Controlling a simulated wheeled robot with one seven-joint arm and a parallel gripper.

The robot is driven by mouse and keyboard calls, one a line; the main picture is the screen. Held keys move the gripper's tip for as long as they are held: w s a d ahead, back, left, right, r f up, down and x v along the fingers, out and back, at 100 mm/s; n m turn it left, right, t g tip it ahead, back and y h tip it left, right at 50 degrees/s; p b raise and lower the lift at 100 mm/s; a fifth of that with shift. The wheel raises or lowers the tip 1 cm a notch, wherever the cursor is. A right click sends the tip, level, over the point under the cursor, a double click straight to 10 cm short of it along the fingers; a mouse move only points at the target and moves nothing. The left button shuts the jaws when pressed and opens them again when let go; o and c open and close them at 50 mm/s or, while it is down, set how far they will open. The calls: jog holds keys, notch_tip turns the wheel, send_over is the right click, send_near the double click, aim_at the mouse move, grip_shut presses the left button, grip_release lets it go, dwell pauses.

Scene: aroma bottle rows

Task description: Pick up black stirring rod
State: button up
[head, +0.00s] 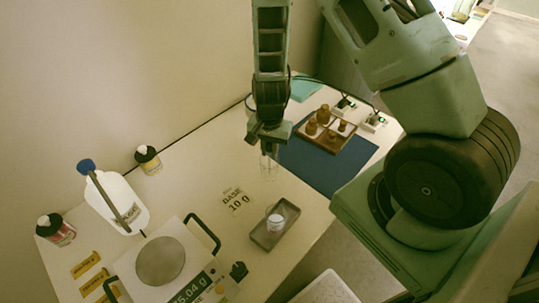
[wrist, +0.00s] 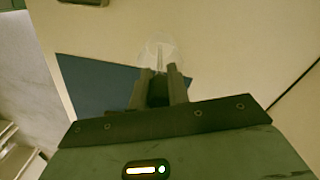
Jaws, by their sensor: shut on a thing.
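My gripper (head: 268,148) hangs over the table between the blue mat and the wall. Its fingers are shut on a clear glass-like piece (head: 269,168) that points down. In the wrist view the same clear piece (wrist: 157,52) spreads out round beyond the fingertips (wrist: 160,88), with a thin pale line along its middle. A long dark rod (head: 117,208) shows at the left, slanting across the front of a white bottle (head: 135,198) with a blue top; I cannot tell whether it is the black stirring rod. My gripper is well away from it.
A scale (head: 160,260) with black handles stands at the front left. A grey tray (head: 258,240) holds a small jar (head: 275,223). A wooden tray (head: 352,133) with brown bottles sits on the blue mat (head: 305,168). Capped bottles (head: 148,160) stand near the wall.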

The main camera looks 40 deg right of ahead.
notch_tip(320, 180, up, 10)
jog(key=shift+r, duration=0.1)
dwell(0.4)
